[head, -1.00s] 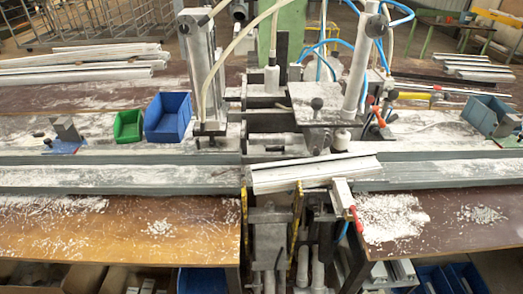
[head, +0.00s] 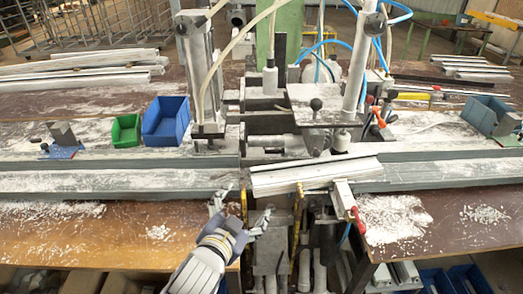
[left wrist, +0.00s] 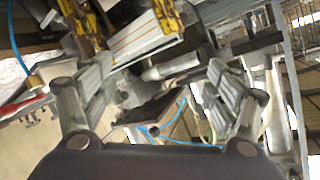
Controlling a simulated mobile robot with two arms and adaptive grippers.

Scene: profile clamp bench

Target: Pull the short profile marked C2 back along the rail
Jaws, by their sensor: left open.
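A short whitish profile (head: 315,176) lies slightly askew across the rail (head: 120,180) at the middle of the bench in the head view. No C2 mark is readable on it. Its end (left wrist: 146,40) appears to show at the top of the left wrist view, between yellow clamp parts. My left gripper (head: 240,210) reaches up from below in the head view. It is open and empty, in front of the rail, a little left of and below the profile's left end. Its two spread fingers frame the left wrist view (left wrist: 160,92). My right gripper does not show.
Yellow clamp bars (head: 297,210) and a red-tipped clamp (head: 346,200) stand close by the profile. A machine head (head: 325,105) with hoses rises behind it. Blue (head: 165,118) and green (head: 126,130) bins stand behind the rail. White chips litter the tabletop (head: 50,235).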

